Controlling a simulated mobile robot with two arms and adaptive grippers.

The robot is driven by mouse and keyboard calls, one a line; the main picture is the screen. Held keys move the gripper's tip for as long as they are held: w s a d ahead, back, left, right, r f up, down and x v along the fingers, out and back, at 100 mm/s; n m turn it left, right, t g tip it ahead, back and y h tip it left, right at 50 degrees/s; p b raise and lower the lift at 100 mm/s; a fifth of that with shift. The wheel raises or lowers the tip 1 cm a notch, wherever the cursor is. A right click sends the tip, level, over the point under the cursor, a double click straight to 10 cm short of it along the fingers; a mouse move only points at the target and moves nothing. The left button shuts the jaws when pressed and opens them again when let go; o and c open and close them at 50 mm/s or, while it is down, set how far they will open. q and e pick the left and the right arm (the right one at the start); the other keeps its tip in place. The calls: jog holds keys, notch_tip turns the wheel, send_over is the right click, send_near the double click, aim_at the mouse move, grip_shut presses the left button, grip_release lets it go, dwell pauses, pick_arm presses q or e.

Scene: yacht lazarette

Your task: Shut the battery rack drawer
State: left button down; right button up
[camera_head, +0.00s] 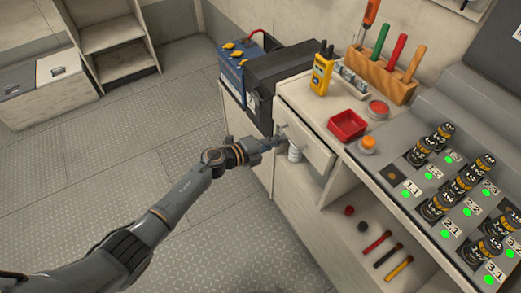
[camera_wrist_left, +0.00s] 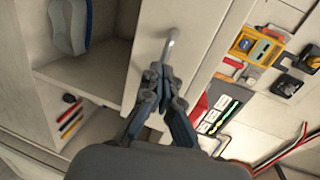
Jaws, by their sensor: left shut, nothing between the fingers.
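The pale drawer front (camera_head: 310,150) is on the side of the counter in the head view, below the counter's top edge. How far it stands out from the cabinet is hard to tell. In the left wrist view the pale panel (camera_wrist_left: 148,40) has a small metal handle (camera_wrist_left: 171,42). My left gripper (camera_head: 276,143) is shut and empty at the drawer front; in the left wrist view its fingertips (camera_wrist_left: 160,72) are close to the lower end of the handle. I cannot tell whether they touch. My right gripper is not in view.
Batteries stand in the labelled rack (camera_head: 445,185) at right. A red tray (camera_head: 346,125), a yellow radio (camera_head: 322,72) and a wooden tool block (camera_head: 385,73) are on the counter. An open shelf (camera_head: 365,230) below holds tools. The floor (camera_head: 110,160) at left is clear.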

pick_arm(q)
jog(key=shift+w+d+r, duration=0.1)
jog(key=shift+w+d, duration=0.25)
jog(key=shift+d, duration=0.25)
jog(key=shift+w+d+r, duration=0.1)
jog(key=shift+w+d, duration=0.25)
jog(key=shift+d, duration=0.2)
